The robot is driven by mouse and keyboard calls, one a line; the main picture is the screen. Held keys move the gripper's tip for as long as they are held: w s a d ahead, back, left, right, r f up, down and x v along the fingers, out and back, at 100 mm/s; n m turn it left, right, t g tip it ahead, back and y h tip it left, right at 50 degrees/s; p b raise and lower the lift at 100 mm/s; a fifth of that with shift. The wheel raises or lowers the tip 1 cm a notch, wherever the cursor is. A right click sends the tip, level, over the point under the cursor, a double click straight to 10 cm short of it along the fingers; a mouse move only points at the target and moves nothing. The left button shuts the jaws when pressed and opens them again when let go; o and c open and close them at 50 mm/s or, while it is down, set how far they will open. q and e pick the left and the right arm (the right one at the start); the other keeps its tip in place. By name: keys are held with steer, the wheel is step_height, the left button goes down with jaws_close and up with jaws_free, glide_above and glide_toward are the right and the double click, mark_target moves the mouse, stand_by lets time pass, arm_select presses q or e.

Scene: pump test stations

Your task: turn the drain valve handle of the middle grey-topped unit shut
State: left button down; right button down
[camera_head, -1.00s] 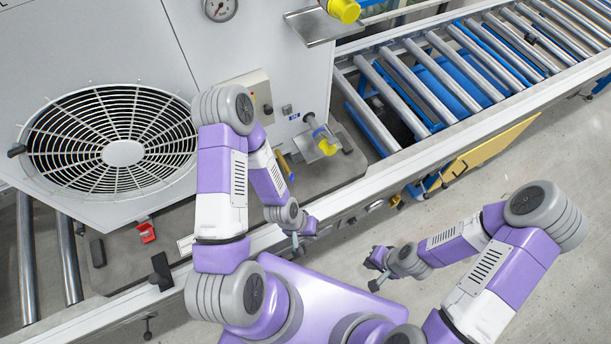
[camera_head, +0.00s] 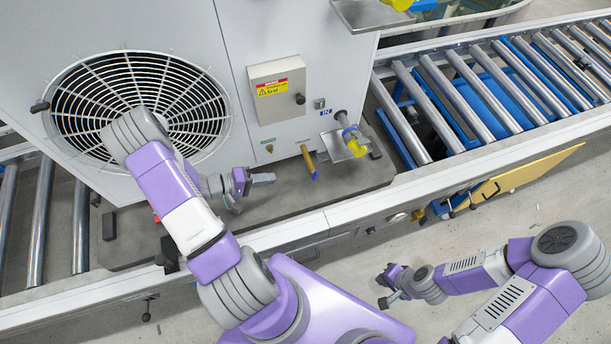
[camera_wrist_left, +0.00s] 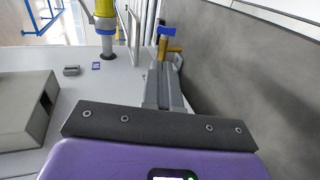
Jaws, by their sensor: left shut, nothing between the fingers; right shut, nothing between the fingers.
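The drain valve (camera_head: 307,157) is a short brass-yellow pipe low on the front of the pale grey unit (camera_head: 285,28), with a blue handle (camera_head: 315,175) at its outer end. In the left wrist view the blue handle (camera_wrist_left: 166,31) shows just beyond my fingertips, above a brass part. My left gripper (camera_head: 272,178) is shut and empty, left of the valve and pointing at it, with a small gap in the head view. In the left wrist view its fingers (camera_wrist_left: 164,82) are together. My right gripper (camera_head: 381,292) is shut and empty, away from the unit over the floor.
A control box (camera_head: 277,92) with a yellow label sits above the valve. A yellow-collared pipe fitting (camera_head: 352,140) with a metal plate is right of it. A round fan grille (camera_head: 140,105) is to the left. The roller conveyor (camera_head: 500,80) runs off to the right.

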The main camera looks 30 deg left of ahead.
arm_select(q)
steer(key=b, duration=0.3)
glide_toward(315, 173)
steer(key=x, duration=0.5)
steer(key=shift+w+d+f, duration=0.2)
steer(key=shift+w+f, duration=0.05)
steer(key=shift+f, duration=0.1)
steer(key=shift+w+d+f, duration=0.1)
steer(key=shift+w+d, duration=0.2)
steer(key=shift+w, duration=0.1)
